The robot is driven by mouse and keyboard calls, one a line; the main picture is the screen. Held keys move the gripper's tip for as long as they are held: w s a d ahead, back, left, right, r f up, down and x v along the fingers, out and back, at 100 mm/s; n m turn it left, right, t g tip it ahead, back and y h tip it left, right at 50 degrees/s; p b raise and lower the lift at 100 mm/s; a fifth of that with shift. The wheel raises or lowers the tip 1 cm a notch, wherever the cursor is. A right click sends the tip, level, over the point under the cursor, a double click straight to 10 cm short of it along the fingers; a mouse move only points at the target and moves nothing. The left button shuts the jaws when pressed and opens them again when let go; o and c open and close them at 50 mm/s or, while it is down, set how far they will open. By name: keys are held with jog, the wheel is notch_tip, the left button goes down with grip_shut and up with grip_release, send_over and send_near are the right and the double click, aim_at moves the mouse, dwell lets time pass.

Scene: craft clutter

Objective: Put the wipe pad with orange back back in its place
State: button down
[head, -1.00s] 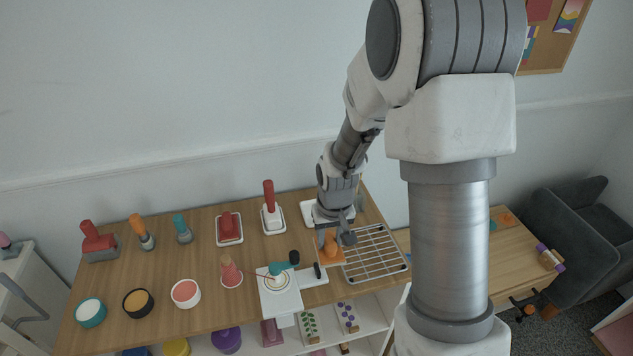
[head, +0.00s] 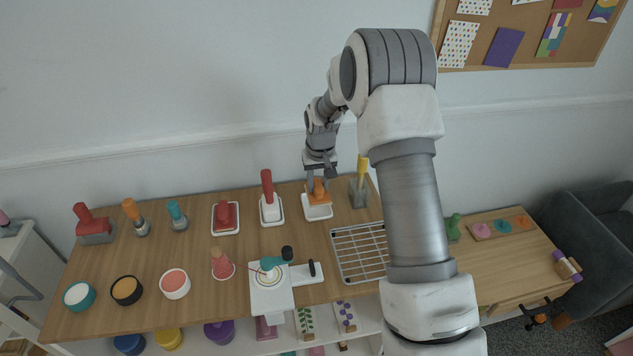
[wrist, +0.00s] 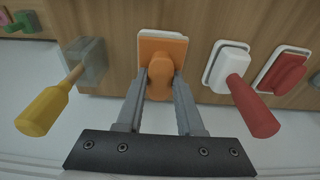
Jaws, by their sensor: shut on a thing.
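The wipe pad with orange back (head: 318,193) has an orange knob handle and a flat orange base. My gripper (head: 318,181) is shut on its handle. The pad is at a white tray (head: 318,213) at the back of the table. In the wrist view, the pad (wrist: 161,48) covers most of the tray (wrist: 163,34), whose rim shows past the pad's far edge. The fingers of my gripper (wrist: 160,80) lie on both sides of the knob. I cannot tell whether the base touches the tray.
A grey holder with a yellow-handled tool (head: 359,189) stands right of the pad. Left are a red-handled white pad (head: 268,204) and a red pad (head: 226,216) in their trays. A wire rack (head: 360,252) lies in front.

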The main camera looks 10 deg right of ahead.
aim_at(317, 178)
jog(key=shift+w+f, duration=0.3)
jog(key=shift+w, duration=0.45)
jog(key=shift+w+f, duration=0.25)
jog(key=shift+w, duration=0.45)
jog(key=shift+b, duration=0.3)
jog(key=shift+f+b, duration=1.45)
jog(key=shift+f, duration=0.75)
jog(key=shift+f, duration=0.1)
jog(key=shift+f, duration=0.1)
jog(key=shift+f+b, duration=0.45)
jog(key=shift+b, duration=0.1)
jog(key=shift+f+b, duration=0.35)
jog(key=shift+f, duration=0.05)
